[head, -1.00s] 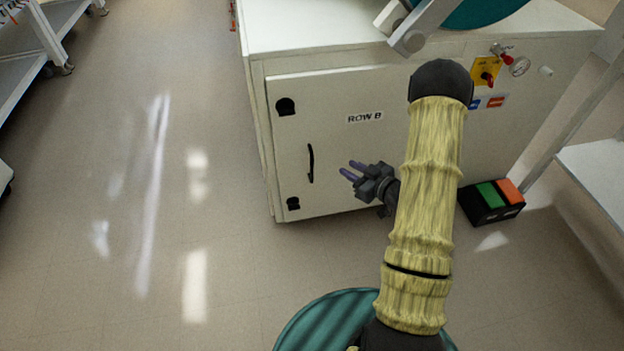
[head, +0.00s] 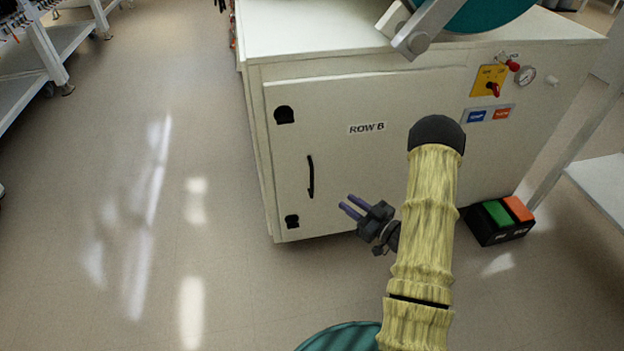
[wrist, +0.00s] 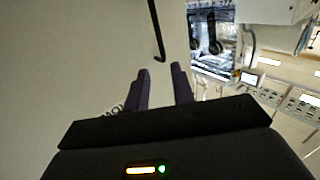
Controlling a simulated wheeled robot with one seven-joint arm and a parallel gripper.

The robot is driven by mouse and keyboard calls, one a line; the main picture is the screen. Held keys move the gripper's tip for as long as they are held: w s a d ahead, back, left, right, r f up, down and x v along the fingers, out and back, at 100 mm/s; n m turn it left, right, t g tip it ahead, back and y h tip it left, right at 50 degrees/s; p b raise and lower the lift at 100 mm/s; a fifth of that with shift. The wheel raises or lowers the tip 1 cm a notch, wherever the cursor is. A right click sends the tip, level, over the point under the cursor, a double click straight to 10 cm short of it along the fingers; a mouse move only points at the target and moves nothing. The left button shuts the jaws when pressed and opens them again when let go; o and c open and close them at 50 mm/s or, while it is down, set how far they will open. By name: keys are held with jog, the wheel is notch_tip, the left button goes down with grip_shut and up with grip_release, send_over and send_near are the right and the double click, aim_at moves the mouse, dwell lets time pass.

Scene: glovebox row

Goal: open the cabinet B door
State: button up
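The cabinet B door (head: 350,160) is a cream panel labelled ROW B, with dark hinge-like fittings on its left edge. It looks shut. Its black upright bar handle (head: 311,177) is near the left side; the handle also shows at the top of the wrist view (wrist: 156,30). My gripper (head: 350,207) is to the right of the handle and lower, apart from it. Its two purple fingers are parted with nothing between them; they also show in the wrist view (wrist: 160,86). How far the fingers are from the door is hard to tell.
A yellow switch plate (head: 489,81) and a gauge (head: 525,76) are on the cabinet's right. A black box with green and orange pedals (head: 499,222) is on the floor at right. A shelf rack (head: 35,65) stands at far left. The floor left of the cabinet is clear.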

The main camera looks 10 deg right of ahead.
jog(key=b+x, duration=0.4)
jog(key=x, duration=1.1)
jog(key=shift+a, duration=0.1)
jog(key=shift+c, duration=0.5)
grip_shut()
